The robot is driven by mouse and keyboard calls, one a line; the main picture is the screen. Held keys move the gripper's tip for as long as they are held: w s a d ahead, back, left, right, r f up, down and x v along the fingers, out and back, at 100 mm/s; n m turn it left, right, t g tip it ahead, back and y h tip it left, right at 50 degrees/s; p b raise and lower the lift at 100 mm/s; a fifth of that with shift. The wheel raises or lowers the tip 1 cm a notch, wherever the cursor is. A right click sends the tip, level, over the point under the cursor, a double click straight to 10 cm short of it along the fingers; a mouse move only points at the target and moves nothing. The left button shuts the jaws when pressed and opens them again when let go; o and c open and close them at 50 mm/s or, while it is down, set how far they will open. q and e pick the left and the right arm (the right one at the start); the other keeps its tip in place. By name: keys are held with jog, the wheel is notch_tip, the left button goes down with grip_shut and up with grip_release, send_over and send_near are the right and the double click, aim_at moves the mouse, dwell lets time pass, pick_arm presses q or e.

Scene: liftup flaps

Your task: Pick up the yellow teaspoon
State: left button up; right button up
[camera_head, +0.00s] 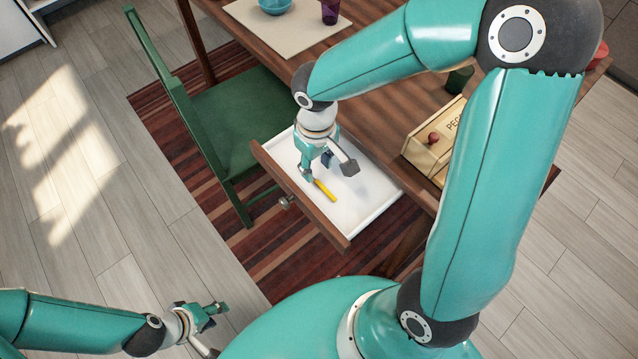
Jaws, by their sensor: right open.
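The yellow teaspoon (325,190) lies in the open drawer (367,207) of the wooden table, on its white bottom. Only its yellow handle shows clearly; the far end is hidden by my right gripper. My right gripper (328,174) is inside the drawer area, just above the teaspoon, with its fingers apart. One finger is close beside the handle; I cannot tell whether it touches. My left gripper (218,330) is low at the bottom left over the floor, away from the drawer, with its fingers spread and empty.
The wooden table (375,75) holds a placemat (285,35), a blue bowl (275,5), a purple cup (330,10), a dark green cup (459,79) and a wooden box (430,150). A green chair (215,120) stands left of the drawer, on a striped rug (270,255).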

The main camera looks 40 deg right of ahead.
aim_at(320, 184)
jog(key=f, duration=0.6)
jog(key=shift+s+d+f+b, duration=0.15)
jog(key=shift+s+d+b, duration=0.1)
jog(key=shift+d+b, duration=0.15)
jog(key=shift+f, duration=0.25)
jog(key=shift+f, duration=0.1)
